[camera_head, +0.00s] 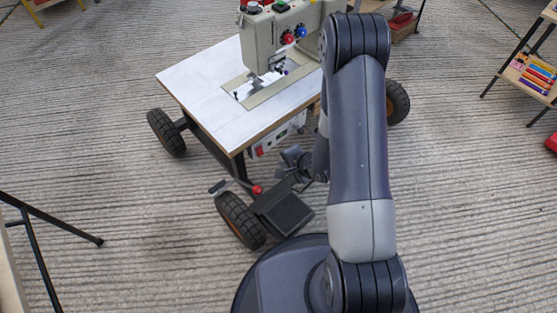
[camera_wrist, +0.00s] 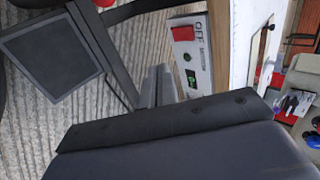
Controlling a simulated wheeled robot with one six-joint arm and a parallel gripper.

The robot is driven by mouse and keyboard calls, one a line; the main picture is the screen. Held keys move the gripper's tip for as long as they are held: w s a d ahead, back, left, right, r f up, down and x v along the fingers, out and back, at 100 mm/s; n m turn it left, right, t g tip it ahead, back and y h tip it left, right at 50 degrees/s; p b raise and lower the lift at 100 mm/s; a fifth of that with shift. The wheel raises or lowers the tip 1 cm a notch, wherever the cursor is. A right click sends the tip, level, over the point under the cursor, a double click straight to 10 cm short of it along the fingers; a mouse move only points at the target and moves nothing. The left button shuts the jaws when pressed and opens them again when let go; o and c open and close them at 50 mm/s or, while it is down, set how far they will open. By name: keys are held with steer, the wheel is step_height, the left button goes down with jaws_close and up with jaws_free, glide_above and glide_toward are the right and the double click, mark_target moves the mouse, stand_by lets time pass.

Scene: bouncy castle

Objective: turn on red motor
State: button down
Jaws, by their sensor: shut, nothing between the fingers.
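A white control box (camera_head: 278,137) is mounted under the sewing table's top, with a red switch (camera_head: 259,151) at its left end. In the wrist view the box (camera_wrist: 204,62) shows a red patch (camera_wrist: 182,33), a green button (camera_wrist: 190,78) and dark lettering. My gripper (camera_head: 293,158) is just in front of and below the box, beside the table's underside. In the wrist view its fingers (camera_wrist: 158,74) are shut and empty, just left of the box and apart from the red patch. My arm hides part of the table's right side. I cannot make out a separate red motor.
The sewing machine (camera_head: 283,32) stands on the wheeled white table (camera_head: 205,82). A dark pedal (camera_head: 286,213), a red-knobbed lever (camera_head: 257,189) and a wheel (camera_head: 240,220) lie close below my gripper. A shelf (camera_head: 537,82) stands right. The floor at left is mostly clear.

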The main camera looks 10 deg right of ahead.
mark_target(261, 152)
steer(key=w+a+r+b+x, duration=0.1)
steer(key=b+x, duration=0.3)
steer(key=x, duration=0.7)
steer(key=shift+w+r, duration=0.15)
steer(key=shift+w, duration=0.2)
steer(key=shift+a, duration=0.15)
steer(key=shift+w+a+b, duration=0.1)
steer(key=shift+w+b, duration=0.05)
steer(key=shift+b, duration=0.25)
steer(key=shift+r+p, duration=0.8)
steer(key=shift+p, duration=0.1)
